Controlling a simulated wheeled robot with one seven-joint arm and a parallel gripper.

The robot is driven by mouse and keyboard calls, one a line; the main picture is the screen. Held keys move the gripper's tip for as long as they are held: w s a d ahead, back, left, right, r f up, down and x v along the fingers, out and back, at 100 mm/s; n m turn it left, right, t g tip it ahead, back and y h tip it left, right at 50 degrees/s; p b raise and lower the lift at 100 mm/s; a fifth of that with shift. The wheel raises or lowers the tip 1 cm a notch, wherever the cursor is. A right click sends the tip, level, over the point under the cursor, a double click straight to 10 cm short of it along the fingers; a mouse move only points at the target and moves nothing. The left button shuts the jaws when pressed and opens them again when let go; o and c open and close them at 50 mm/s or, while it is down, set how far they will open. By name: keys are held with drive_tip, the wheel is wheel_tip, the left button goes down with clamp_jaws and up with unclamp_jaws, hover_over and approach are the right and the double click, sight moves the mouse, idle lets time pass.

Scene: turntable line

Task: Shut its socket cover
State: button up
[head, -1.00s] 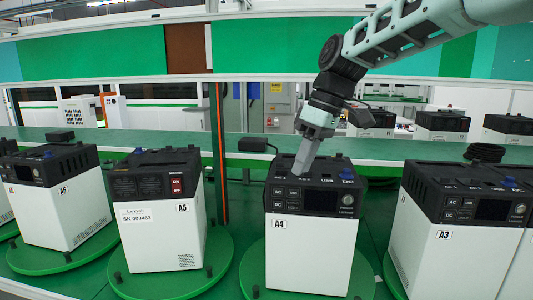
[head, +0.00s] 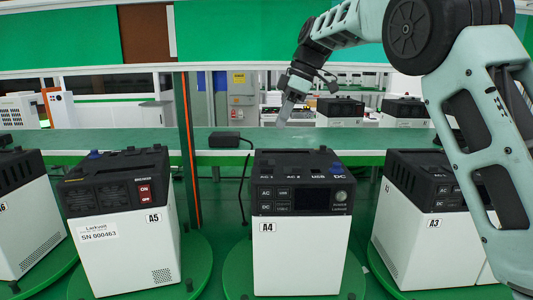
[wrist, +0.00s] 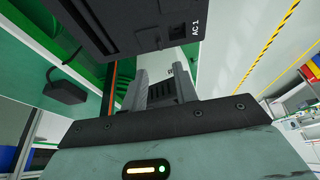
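The white power unit A4 (head: 300,250) with a black top stands upright on a green turntable in front of me. Its top edge carries AC 1, AC 2, USB and DC labels; a blue piece (head: 340,152) lies by DC. Too small to tell whether any socket cover stands open. In the wrist view the unit's black top (wrist: 105,30) shows close by, with the AC 1 label. My gripper (head: 284,116) is above and behind A4's top, apart from it. In the wrist view its two fingers (wrist: 162,80) are apart with nothing between them.
Unit A5 (head: 120,240) stands left on its own turntable and unit A3 (head: 415,235) right, partly behind my arm. A black adapter (head: 225,140) with a cable lies on the green shelf behind. An orange-striped post (head: 187,150) rises between A5 and A4.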

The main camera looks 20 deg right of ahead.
drive_tip(key=p+x, duration=0.1)
drive_tip(key=x, duration=0.9)
drive_tip(key=shift+f, duration=0.2)
drive_tip(key=shift+a, duration=0.1)
clamp_jaws()
